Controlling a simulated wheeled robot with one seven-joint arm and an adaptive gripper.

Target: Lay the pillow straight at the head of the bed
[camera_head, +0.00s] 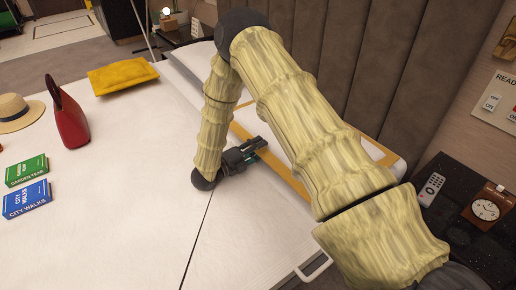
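A mustard-yellow pillow (122,77) lies on the far left part of the white bed (110,190), near its far edge. It is turned at an angle to the headboard (335,60). Orange strips (284,174) mark part of an outline at the head of the bed, partly hidden by my arm. My gripper (258,150) is low over the bed beside these strips, well to the right of the pillow and apart from it. Its fingers are small and dark, and I cannot tell whether they are open or shut. No held object is visible.
A red bag (68,115), a straw hat (18,112), a green box (26,170) and a blue box (27,199) stand on the bed's left. A dark nightstand (455,195) at right bears a remote (431,189) and clock (486,208). The bed's middle is clear.

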